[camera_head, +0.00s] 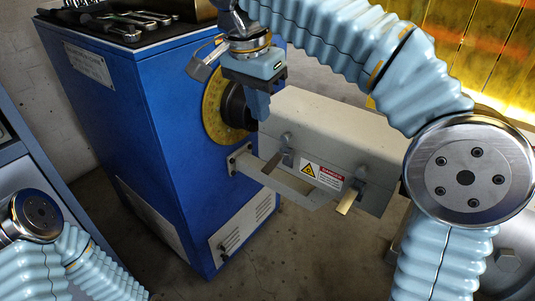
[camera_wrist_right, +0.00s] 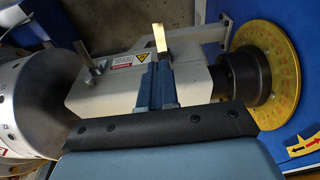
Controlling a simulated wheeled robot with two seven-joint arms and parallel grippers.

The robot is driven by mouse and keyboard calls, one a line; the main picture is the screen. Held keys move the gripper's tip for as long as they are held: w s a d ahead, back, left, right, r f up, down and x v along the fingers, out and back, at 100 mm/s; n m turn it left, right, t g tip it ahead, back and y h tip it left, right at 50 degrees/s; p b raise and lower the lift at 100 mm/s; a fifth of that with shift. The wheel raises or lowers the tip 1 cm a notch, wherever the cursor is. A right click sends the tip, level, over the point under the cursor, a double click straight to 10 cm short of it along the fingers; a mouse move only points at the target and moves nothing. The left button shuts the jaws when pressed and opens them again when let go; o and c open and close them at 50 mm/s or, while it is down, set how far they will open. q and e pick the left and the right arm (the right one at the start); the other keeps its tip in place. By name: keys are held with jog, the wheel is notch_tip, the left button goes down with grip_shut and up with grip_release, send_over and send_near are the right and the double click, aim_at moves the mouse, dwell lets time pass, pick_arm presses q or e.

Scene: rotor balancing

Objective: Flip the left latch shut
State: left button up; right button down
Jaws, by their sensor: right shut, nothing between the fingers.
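A pale grey cover box (camera_head: 335,130) stands beside the blue machine and carries two latches on its front side. The left latch (camera_head: 272,163), nearer the machine, has a small brass lever sticking out from the cover; it also shows in the right wrist view (camera_wrist_right: 160,40). The right latch (camera_head: 347,202) has its brass lever sticking outward and down; in the right wrist view (camera_wrist_right: 89,53) it is farther from the dial. My right gripper (camera_head: 258,106) is shut and empty, fingers down, above and behind the left latch near the spindle; its fingers also show in the right wrist view (camera_wrist_right: 159,84). My left gripper is out of view.
A yellow dial (camera_head: 215,108) and dark spindle (camera_head: 236,105) are at the cover's left end. The blue machine (camera_head: 120,110) has tools on top. Open floor (camera_head: 290,260) lies in front.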

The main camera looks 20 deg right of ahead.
aim_at(269, 165)
pick_arm(q)
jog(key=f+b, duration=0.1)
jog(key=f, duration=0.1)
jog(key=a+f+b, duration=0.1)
jog(key=b, duration=0.1)
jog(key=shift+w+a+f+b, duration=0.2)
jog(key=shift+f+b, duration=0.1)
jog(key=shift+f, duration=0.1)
pick_arm(e)
jog(key=f, duration=0.4)
jog(key=w+d+f, duration=0.1)
jog(key=f, duration=0.3)
jog(key=d+f, duration=0.1)
jog(key=f, duration=0.4)
jog(key=shift+w, duration=0.25)
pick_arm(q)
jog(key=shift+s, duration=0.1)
pick_arm(e)
jog(key=shift+f, duration=0.15)
